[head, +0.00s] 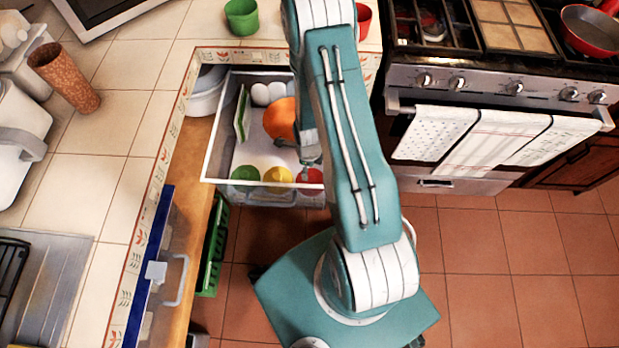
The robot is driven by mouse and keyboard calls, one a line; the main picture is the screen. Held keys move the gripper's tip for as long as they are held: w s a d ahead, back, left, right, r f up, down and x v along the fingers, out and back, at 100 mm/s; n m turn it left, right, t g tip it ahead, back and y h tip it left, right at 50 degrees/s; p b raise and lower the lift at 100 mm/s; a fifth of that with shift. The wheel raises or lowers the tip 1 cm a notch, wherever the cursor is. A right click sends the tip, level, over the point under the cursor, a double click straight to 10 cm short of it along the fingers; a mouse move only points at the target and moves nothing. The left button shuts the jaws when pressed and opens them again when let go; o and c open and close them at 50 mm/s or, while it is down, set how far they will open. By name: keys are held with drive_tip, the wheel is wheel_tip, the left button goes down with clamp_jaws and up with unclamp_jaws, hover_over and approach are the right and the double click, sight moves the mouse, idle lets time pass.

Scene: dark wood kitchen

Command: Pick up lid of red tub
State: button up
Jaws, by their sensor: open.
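A red round tub top (310,177) shows at the front right corner of an open white drawer (212,155). I cannot tell its lid apart from the tub at this size. A yellow one (277,175) and a green one (245,174) stand beside it in a row to the left. My gripper (311,158) is inside the drawer area, just above and behind the red tub, open with nothing seen in it. My arm hides part of the gripper and the drawer's right side.
An orange ball-like item (280,120), white eggs (268,94) and a green-edged item (242,112) are in the drawer. A stove (500,75) stands right. Tiled counter (120,130) lies left, with a green cup (241,16) at the back. Floor is clear right.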

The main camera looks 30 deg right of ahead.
sight(311, 178)
drive_tip(key=shift+s+d+f, duration=0.1)
drive_tip(key=shift+d+f, duration=0.05)
drive_tip(key=shift+f, duration=1.75)
drive_tip(key=shift+s+d+f, duration=0.1)
drive_tip(key=shift+d+f, duration=0.05)
drive_tip(key=shift+f, duration=1.75)
drive_tip(key=c, duration=1)
